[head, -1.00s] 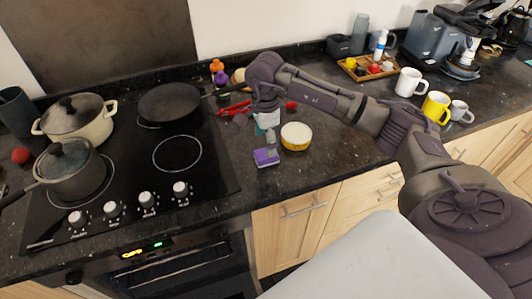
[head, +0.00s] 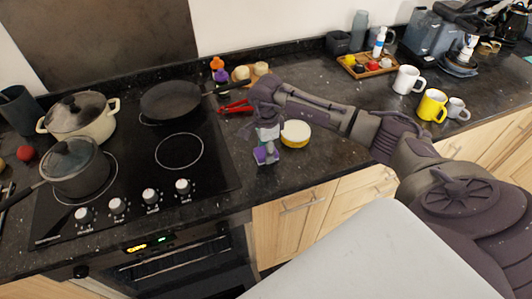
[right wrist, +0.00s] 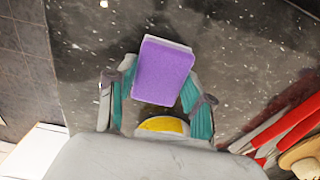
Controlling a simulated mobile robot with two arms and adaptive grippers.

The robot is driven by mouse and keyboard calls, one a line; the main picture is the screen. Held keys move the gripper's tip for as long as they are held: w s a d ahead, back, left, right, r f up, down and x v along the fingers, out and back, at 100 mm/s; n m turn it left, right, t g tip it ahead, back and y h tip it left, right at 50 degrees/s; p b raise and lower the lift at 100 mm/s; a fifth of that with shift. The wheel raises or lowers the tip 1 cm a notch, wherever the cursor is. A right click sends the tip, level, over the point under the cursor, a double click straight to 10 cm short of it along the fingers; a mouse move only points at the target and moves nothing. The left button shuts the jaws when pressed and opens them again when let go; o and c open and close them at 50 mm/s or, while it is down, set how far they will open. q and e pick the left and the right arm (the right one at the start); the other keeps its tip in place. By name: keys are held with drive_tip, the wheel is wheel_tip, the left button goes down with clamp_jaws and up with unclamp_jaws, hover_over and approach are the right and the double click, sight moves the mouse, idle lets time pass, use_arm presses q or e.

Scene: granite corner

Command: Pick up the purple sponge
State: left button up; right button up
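The purple sponge (right wrist: 165,72) lies on the dark granite counter; its purple face is up and a pale layer shows at its far edge. In the right wrist view it sits between the two teal-padded fingers of my right gripper (right wrist: 160,88), which are spread, with a small gap visible on at least one side. In the head view the right gripper (head: 267,148) points down over the sponge (head: 262,156) and partly hides it. My left gripper is not in view.
A round yellow-sided container (head: 295,134) stands just right of the gripper. Red-handled tools (head: 236,107) lie behind it. The black cooktop (head: 150,190) with pots and a pan is to the left. The counter's front edge is close.

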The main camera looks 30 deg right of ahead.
drive_tip(key=shift+c, duration=0.6)
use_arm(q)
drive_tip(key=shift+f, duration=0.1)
use_arm(e)
drive_tip(key=shift+r, duration=0.1)
use_arm(q)
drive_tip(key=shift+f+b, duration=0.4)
drive_tip(key=shift+b, duration=0.05)
use_arm(e)
drive_tip(key=shift+r, duration=0.65)
use_arm(q)
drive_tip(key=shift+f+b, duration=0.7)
drive_tip(key=shift+b, duration=0.05)
use_arm(e)
wheel_tip(320, 180, up, 3)
drive_tip(key=shift+s+d+f, duration=0.15)
use_arm(q)
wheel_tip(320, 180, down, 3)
drive_tip(key=b, duration=0.3)
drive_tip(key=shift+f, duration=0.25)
use_arm(e)
drive_tip(key=s+d+r, duration=0.4)
drive_tip(key=s+r, duration=0.3)
drive_tip(key=s, duration=0.3)
drive_tip(key=shift+d, duration=0.4)
drive_tip(key=shift+o, duration=0.4)
drive_tip(key=shift+s, duration=0.1)
